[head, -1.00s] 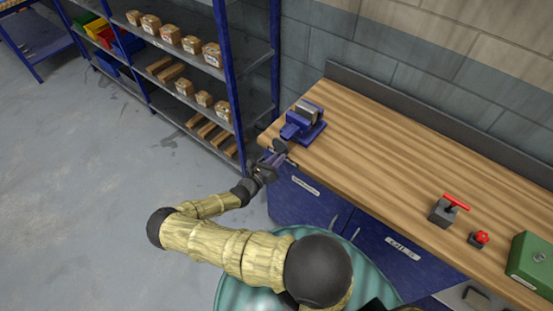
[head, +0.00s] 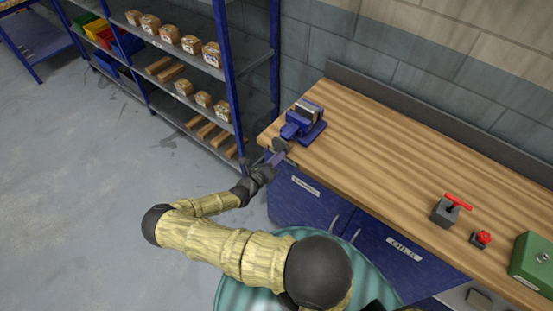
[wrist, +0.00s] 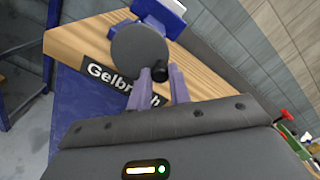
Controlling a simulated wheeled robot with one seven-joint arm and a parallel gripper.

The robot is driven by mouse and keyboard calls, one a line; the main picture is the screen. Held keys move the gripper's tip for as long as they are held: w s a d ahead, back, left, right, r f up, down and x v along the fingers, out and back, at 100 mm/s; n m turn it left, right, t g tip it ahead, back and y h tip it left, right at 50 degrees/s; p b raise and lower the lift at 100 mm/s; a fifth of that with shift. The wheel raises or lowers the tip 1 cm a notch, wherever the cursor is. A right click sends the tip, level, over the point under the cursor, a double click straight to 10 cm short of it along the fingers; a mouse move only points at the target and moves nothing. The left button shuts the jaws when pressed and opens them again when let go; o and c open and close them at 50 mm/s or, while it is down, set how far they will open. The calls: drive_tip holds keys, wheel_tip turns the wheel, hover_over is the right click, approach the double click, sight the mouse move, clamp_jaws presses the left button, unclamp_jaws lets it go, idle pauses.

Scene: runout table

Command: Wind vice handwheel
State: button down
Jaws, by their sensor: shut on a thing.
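A blue vice (head: 303,121) stands on the left end of the wooden bench. Its dark round handwheel (head: 279,146) faces the bench's front edge. In the wrist view the handwheel (wrist: 137,50) is a grey disc with a short black handle (wrist: 159,74) at its lower right, and the vice's blue body (wrist: 163,12) is behind it. My gripper (head: 272,159) is at the handwheel, by the bench's front left corner. In the wrist view its two purple fingers (wrist: 160,84) are shut on the black handle, one on either side.
The wooden bench (head: 385,150) holds a grey block with a red lever (head: 446,208), a red knob (head: 481,239) and a green box (head: 534,262) to the right. Blue shelving (head: 229,75) with cartons stands close on the left. A label (wrist: 110,76) marks the bench edge.

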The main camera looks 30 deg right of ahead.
drive_tip(key=shift+w+r+n, duration=0.1)
drive_tip(key=shift+r+n, duration=0.1)
drive_tip(key=shift+n, duration=0.45)
drive_tip(key=shift+r+n, duration=0.2)
drive_tip(key=shift+n, duration=0.45)
drive_tip(key=shift+b, duration=0.35)
drive_tip(key=n, duration=0.2)
drive_tip(key=b, duration=0.1)
drive_tip(key=shift+w+r+n, duration=0.25)
drive_tip(key=shift+n, duration=0.15)
drive_tip(key=shift+r+n, duration=0.2)
drive_tip(key=shift+n, duration=0.2)
drive_tip(key=shift+w+a+r+n+b, duration=0.1)
drive_tip(key=shift+w+n+b, duration=0.1)
drive_tip(key=shift+n+b, duration=0.3)
drive_tip(key=shift+w+r+n+b, duration=0.1)
drive_tip(key=shift+w+n+b, duration=0.1)
drive_tip(key=shift+n, duration=0.5)
drive_tip(key=shift+r+n, duration=0.1)
drive_tip(key=shift+n, duration=0.4)
